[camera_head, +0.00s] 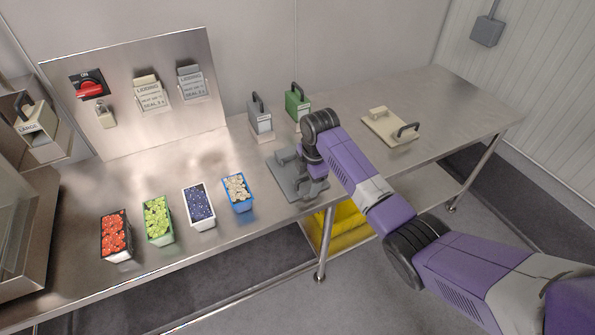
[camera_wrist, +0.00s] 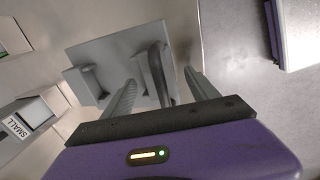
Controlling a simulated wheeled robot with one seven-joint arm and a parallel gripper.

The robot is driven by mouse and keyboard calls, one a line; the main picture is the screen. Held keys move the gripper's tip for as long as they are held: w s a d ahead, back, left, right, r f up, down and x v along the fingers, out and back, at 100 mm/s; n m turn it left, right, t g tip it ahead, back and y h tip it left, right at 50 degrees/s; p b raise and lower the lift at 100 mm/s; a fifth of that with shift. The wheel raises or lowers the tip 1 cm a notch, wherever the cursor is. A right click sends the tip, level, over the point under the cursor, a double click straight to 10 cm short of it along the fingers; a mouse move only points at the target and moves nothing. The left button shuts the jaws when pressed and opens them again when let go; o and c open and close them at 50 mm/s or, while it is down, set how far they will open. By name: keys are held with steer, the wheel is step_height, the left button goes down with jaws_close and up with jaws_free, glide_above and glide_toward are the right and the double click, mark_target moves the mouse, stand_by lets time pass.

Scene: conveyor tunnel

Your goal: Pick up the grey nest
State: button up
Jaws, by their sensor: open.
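The grey nest is a flat grey plate (camera_head: 283,174) with raised blocks, lying on the steel table near its front edge. In the wrist view the plate (camera_wrist: 100,45) lies below my gripper, with a dark upright handle (camera_wrist: 159,75) on it. My gripper (camera_wrist: 160,77) is open, with one finger on each side of the handle and a gap visible on both sides. In the head view my gripper (camera_head: 312,178) is over the right part of the plate, and my arm hides part of it.
A blue punnet (camera_head: 238,207) and other fruit punnets stand left of the nest. A grey handled block (camera_head: 260,117) and a green one (camera_head: 297,101) stand behind it. A cream handled plate (camera_head: 388,127) lies to the right. A switch panel (camera_head: 120,60) stands at back left.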

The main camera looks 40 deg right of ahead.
steer(key=shift+w+f, duration=0.1)
steer(key=shift+f, duration=0.45)
jaws_close()
steer(key=shift+r, duration=0.1)
steer(key=shift+r, duration=0.1)
steer(key=shift+w+r, duration=0.1)
steer(key=shift+r, duration=0.5)
step_height(320, 180, up, 19)
steer(key=shift+f+b, duration=0.2)
steer(key=shift+b, duration=0.15)
